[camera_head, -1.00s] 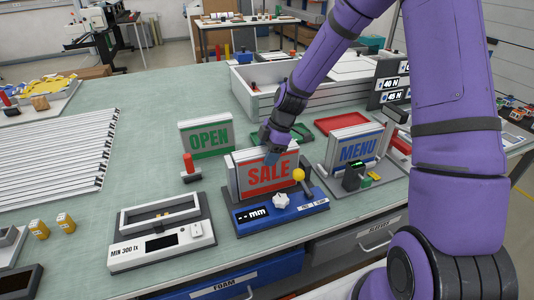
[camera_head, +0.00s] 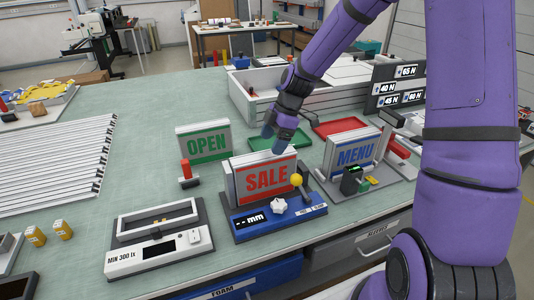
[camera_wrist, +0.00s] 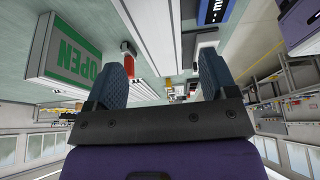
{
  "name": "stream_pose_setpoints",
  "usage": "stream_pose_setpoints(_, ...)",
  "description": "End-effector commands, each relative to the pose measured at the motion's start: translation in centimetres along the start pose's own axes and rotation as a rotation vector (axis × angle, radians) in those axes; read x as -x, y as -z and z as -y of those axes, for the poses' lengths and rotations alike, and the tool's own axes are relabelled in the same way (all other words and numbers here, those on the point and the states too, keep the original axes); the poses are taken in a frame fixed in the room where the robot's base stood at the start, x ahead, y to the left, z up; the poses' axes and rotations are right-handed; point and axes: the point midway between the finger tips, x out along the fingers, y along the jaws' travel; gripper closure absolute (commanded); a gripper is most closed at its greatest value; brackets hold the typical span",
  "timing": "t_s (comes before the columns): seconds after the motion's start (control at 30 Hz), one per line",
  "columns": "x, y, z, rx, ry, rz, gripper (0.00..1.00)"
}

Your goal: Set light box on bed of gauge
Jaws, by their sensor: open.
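The SALE light box (camera_head: 266,178), white-grey with red letters, stands upright on the bed of the blue gauge (camera_head: 308,212), which has an "mm" display, a white knob and a yellow-balled lever. My gripper (camera_head: 275,140) is open and empty, just above and behind the top of the SALE box, apart from it. In the wrist view its two fingers (camera_wrist: 162,80) are spread with nothing held between them. The green OPEN light box (camera_head: 206,141) stands behind left, and also shows at the left of the wrist view (camera_wrist: 72,52). The blue MENU light box (camera_head: 355,153) stands at right.
A light meter marked MIN 300 lx (camera_head: 150,262) lies front left. A red-handled stand (camera_head: 187,173) is beside the OPEN box. Green (camera_head: 262,139) and red (camera_head: 338,127) trays lie behind.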

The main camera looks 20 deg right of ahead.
Motion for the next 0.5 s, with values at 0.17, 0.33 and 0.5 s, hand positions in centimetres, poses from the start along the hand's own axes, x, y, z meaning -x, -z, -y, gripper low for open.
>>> stream_pose_setpoints(0.17, 3.2, 0.0, -0.1, -0.001, -0.004, 0.001, 0.21)
stream_pose_setpoints(0.33, 4.9, 0.0, 0.0, -0.001, -0.001, 0.000, 0.21)
stream_pose_setpoints(0.5, 5.4, 0.0, 0.0, -0.001, 0.000, 0.000, 0.21)
